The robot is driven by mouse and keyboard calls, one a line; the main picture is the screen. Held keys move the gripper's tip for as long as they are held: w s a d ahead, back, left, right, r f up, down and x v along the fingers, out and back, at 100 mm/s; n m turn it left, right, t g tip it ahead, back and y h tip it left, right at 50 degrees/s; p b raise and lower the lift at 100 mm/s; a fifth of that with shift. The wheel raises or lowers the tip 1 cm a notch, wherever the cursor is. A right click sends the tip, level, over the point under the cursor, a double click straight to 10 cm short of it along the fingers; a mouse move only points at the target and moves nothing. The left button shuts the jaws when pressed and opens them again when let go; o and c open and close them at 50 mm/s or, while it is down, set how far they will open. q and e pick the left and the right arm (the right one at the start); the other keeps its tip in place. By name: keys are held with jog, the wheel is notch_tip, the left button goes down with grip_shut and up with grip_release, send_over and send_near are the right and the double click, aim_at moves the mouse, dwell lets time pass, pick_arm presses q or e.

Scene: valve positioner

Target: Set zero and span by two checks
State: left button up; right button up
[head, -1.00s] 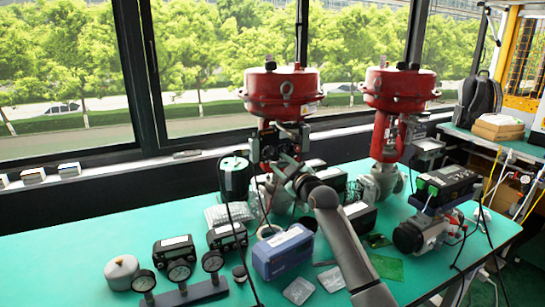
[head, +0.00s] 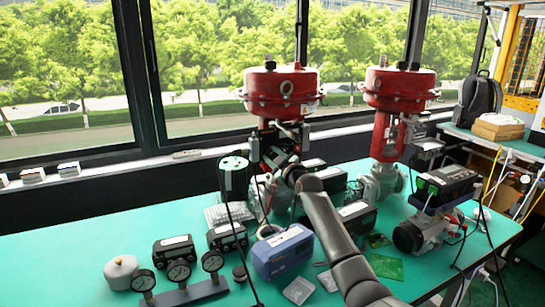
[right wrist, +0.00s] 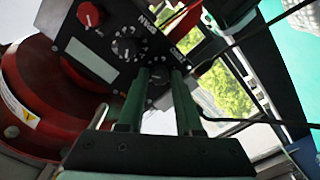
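The black positioner panel (right wrist: 105,35) fills the upper part of the right wrist view. It carries a red knob (right wrist: 88,14), a larger dial (right wrist: 126,48), a pale label and white lettering that reads SPAN upside down. My right gripper (right wrist: 160,74) has its two green fingers apart, one on each side of a small dark round knob (right wrist: 157,76) at the panel's lower edge. I cannot tell whether the fingers touch it. In the head view the positioner sits on the left red valve actuator (head: 281,92), partly hidden by my right arm. My left gripper is not in view.
A second red valve (head: 400,88) stands to the right. A blue box (head: 283,252), three gauges on a block (head: 180,272) and several black instruments cover the green bench (head: 60,270). A calibrator-like unit (head: 448,182) is at right. Cables hang near the wrist. The bench's left end is clear.

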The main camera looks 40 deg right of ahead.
grip_shut()
jog(key=shift+m, duration=0.4)
jog(key=shift+m+p, duration=0.65)
jog(key=shift+m, duration=0.35)
jog(key=m+p, duration=0.1)
jog(key=m, duration=0.2)
jog(key=shift+m, duration=0.4)
jog(key=m+p, duration=0.1)
jog(key=m, duration=0.4)
jog(key=m+p, duration=0.1)
jog(key=m, duration=0.5)
jog(key=shift+f+p, duration=0.1)
jog(key=shift+p, duration=0.25)
jog(key=shift+m, duration=0.3)
